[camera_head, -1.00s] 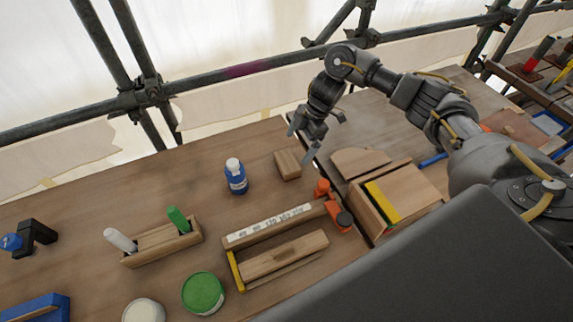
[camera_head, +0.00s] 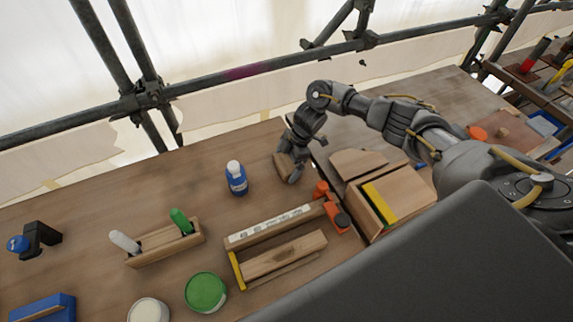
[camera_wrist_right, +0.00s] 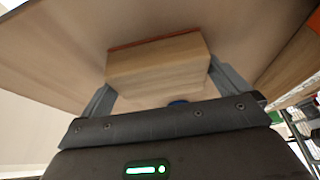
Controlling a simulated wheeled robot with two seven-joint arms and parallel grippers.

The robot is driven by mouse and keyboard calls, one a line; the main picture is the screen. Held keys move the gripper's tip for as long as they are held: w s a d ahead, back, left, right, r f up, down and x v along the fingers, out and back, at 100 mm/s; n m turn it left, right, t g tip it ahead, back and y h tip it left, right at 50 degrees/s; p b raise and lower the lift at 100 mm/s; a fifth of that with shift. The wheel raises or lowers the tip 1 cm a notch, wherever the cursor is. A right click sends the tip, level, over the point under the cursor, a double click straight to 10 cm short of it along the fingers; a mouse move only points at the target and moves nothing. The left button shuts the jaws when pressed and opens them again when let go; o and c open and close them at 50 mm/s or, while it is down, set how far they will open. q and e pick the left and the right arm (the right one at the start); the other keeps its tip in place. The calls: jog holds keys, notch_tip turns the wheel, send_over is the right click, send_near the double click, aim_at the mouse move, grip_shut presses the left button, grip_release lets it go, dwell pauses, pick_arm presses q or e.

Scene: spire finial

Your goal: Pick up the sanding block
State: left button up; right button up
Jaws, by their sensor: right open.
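The sanding block is a small pale wooden block (camera_head: 284,166) on the bench, right of the blue bottle (camera_head: 236,178). My right gripper (camera_head: 290,172) is down at the block and partly hides it. In the right wrist view the block (camera_wrist_right: 160,68) lies between the two fingers of my open right gripper (camera_wrist_right: 165,82). It shows a thin reddish layer along its far edge. One finger is on each side; whether they touch it I cannot tell. My left gripper is not in view.
Orange-red clamp parts (camera_head: 332,205) and a wooden box with a yellow strip (camera_head: 385,205) stand close on the right. A wooden frame holding a block (camera_head: 280,245) lies in front.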

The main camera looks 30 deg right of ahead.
jog(key=c, duration=0.8)
jog(key=shift+o, duration=0.2)
jog(key=shift+r, duration=0.1)
jog(key=shift+r, duration=0.25)
notch_tip(320, 180, up, 2)
jog(key=shift+w+r+b, duration=0.1)
jog(key=shift+b, duration=0.85)
jog(key=s+r, duration=0.2)
jog(key=r, duration=0.1)
jog(key=s+a+r, duration=0.1)
jog(key=s+r, duration=0.1)
jog(key=shift+r, duration=0.2)
jog(key=s+a+r, duration=0.2)
jog(key=s+r, duration=0.2)
jog(key=s, duration=0.5)
jog(key=shift+s+a+r, duration=0.15)
jog(key=shift+s+r, duration=0.25)
